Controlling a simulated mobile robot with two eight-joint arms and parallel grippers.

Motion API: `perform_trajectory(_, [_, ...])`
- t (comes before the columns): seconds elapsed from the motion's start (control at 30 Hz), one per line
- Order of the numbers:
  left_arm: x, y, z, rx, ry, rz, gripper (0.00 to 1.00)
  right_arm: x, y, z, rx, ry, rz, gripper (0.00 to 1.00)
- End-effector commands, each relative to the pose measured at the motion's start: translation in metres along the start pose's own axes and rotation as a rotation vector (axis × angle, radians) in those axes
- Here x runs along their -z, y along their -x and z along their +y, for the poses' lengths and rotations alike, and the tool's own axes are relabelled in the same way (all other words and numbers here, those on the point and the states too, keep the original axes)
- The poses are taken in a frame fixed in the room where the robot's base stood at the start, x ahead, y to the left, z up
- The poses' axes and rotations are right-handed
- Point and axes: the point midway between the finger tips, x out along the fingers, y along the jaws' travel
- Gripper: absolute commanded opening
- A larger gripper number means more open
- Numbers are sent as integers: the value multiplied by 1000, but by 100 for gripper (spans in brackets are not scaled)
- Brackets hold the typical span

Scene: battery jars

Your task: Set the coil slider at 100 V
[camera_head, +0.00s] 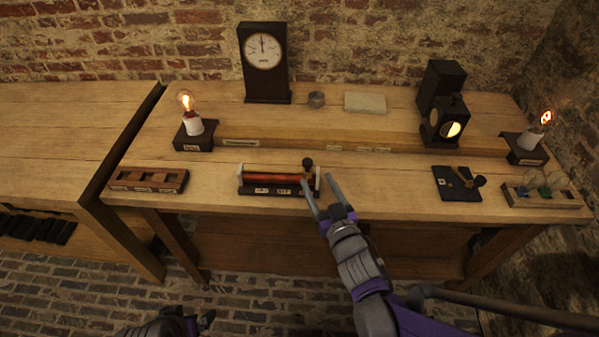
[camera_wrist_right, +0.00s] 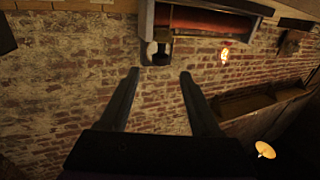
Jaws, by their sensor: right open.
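The coil (camera_head: 270,178) is a reddish cylinder on a dark base near the bench's front edge. Its slider (camera_head: 308,163), with a dark round knob, sits at the coil's right end. The slider knob (camera_wrist_right: 161,57) also shows in the right wrist view, just beyond and between the fingertips. My right gripper (camera_head: 317,182) is open and empty at the coil's right end, with no clear contact. The dial (camera_head: 263,51) in the tall dark case has its needle about straight up; its figures are too small to read. My left gripper (camera_head: 203,320) is low at the bottom edge, its jaws unclear.
Lit bulbs stand on the left (camera_head: 186,102) and right (camera_head: 546,118). A wooden rack (camera_head: 149,180) lies left of the coil, and a dark switch board (camera_head: 457,183) and a tray with glass pieces (camera_head: 543,197) lie right. Bench space right of the coil is clear.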

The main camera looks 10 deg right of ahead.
Motion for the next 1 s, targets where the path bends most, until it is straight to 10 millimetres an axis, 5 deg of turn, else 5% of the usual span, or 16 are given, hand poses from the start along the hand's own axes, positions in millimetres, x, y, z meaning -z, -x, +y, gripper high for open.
perform_trajectory(0.6, [0,0,0,0,0,0,100,2,-94,-2,6,1,9,64])
perform_trajectory(1.0, [0,0,0,0,0,0,100,2,-108,-2,6,1,8,64])
